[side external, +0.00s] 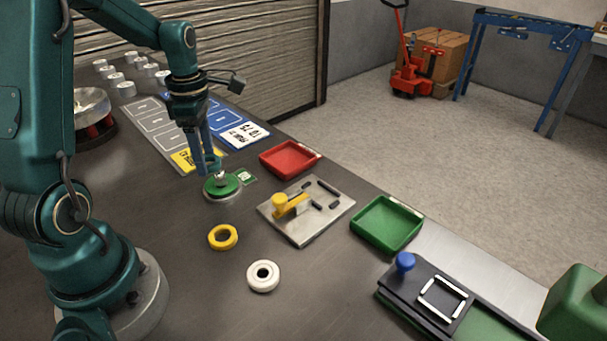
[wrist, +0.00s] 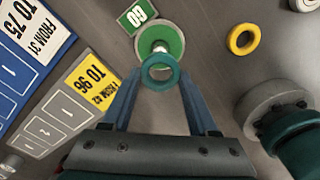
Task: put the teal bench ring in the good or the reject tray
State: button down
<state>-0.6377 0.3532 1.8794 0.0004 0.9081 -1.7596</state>
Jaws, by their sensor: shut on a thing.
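My gripper (side external: 210,168) is shut on the teal ring (wrist: 160,82), which shows clearly between the blue fingertips in the wrist view. In the side view I cannot make the ring out clearly. My gripper is at a round green gauge stand (side external: 222,188) with a silver knob in its middle, also seen in the wrist view (wrist: 173,40). The ring overlaps the near edge of the stand in the wrist view; I cannot tell whether they touch. A red tray (side external: 289,158) and a green tray (side external: 388,222) stand to the right, both empty.
A small green GO label (wrist: 137,15) lies beside the stand. A yellow ring (side external: 222,237) and a white ring (side external: 263,276) lie in front. A metal fixture plate with a yellow clamp (side external: 290,206) sits between the trays. Numbered cards (side external: 240,134) lie behind.

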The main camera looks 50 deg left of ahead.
jog(key=s+a+r, duration=0.5)
jog(key=s+r, duration=0.3)
jog(key=r, duration=0.1)
jog(key=shift+s+a, duration=0.3)
dwell(0.4)
